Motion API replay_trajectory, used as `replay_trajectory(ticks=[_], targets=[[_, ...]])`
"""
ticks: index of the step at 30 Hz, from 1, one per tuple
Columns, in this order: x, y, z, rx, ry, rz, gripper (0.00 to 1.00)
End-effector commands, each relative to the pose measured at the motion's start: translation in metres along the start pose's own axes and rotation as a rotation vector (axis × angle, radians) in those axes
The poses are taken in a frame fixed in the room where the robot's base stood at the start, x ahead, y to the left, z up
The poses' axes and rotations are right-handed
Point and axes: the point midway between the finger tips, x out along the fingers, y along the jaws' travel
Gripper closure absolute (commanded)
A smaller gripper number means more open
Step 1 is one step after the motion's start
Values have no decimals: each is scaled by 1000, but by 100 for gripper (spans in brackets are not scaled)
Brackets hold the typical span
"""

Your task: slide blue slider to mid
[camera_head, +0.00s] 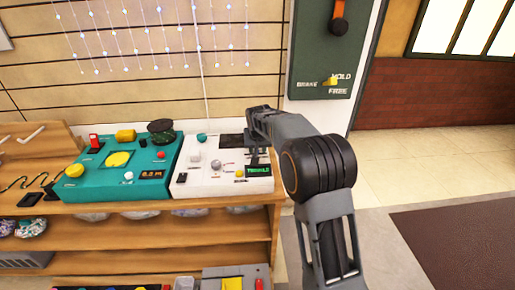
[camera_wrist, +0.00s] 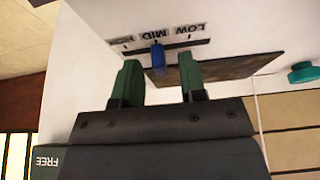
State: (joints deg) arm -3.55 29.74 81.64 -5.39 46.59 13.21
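The blue slider (camera_wrist: 157,55) shows in the wrist view as a small upright knob on a dark slot in the white panel (camera_wrist: 95,25). Printed labels LOW, MID and HIGH run beside the slot, upside down; the knob stands close to MID, slightly toward the HIGH side. My gripper (camera_wrist: 160,61) is open, its two green fingers on either side of the knob, with a visible gap to each. In the head view my gripper (camera_head: 257,150) is over the right part of the white panel (camera_head: 205,182), and the slider cannot be made out there.
A dark plate (camera_wrist: 225,68) lies beside the slot. A teal knob (camera_wrist: 303,73) is at the right of the wrist view. In the head view a green display (camera_head: 258,170) is close below my gripper, and a teal console (camera_head: 110,170) stands left on the wooden shelf.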

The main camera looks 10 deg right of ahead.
Motion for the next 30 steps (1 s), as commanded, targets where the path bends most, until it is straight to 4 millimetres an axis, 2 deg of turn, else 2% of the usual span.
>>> replay_trajectory(ticks=[12, 18, 24, 30], targets=[[-80, -1, -1, -1, 3, -1, 62], [-113, -1, -1, -1, 3, -1, 62], [-130, -1, 0, -1, 1, -1, 62], [-135, -1, 0, -1, 0, -1, 62]])
